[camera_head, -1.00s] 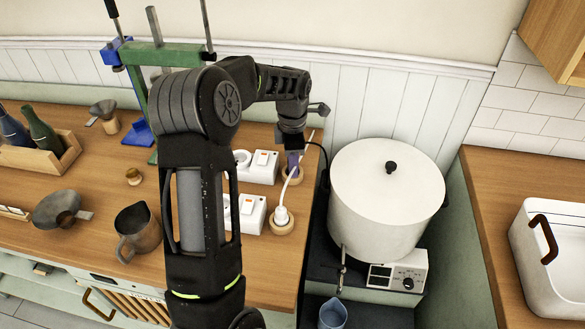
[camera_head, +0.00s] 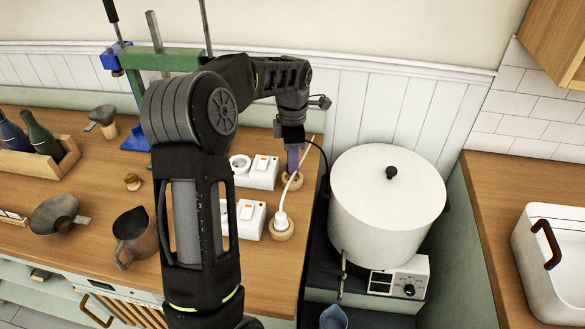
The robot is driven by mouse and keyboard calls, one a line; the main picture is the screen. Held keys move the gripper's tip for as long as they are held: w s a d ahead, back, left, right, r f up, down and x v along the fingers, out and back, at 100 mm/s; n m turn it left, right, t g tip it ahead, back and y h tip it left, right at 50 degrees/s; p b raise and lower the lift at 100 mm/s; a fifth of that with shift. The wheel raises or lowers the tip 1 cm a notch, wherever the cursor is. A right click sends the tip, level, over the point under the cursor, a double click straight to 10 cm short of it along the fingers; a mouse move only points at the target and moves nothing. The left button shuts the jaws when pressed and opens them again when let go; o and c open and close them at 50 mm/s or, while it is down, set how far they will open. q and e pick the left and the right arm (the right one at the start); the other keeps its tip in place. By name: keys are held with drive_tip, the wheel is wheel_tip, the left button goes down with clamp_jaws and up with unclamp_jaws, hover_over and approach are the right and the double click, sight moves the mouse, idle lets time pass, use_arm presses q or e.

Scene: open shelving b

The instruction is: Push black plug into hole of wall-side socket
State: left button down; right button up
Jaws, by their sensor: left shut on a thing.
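My left gripper (camera_head: 292,160) points down over a round wooden stand (camera_head: 291,182) at the right edge of the counter. It is shut on the black plug, which is mostly hidden by the fingers; its black cord (camera_head: 325,163) runs right toward the pot's cooker. The wall-side socket (camera_head: 257,181) is a white block just left of the gripper, with a round hole (camera_head: 240,163) on its left and an orange-marked switch on its right. The plug is apart from the hole. My right gripper is not in view.
A nearer white socket (camera_head: 250,227) is partly hidden by my left arm. A white plug (camera_head: 281,221) stands on another wooden stand (camera_head: 280,234), its white cord passing beside the gripper. A large white pot (camera_head: 385,215) stands right. A green-and-blue clamp frame (camera_head: 165,60) stands behind the arm.

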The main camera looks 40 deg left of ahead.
use_arm(q)
wheel_tip(320, 180, up, 7)
drive_tip(key=shift+f+b, duration=0.2)
drive_tip(key=shift+b, duration=0.25)
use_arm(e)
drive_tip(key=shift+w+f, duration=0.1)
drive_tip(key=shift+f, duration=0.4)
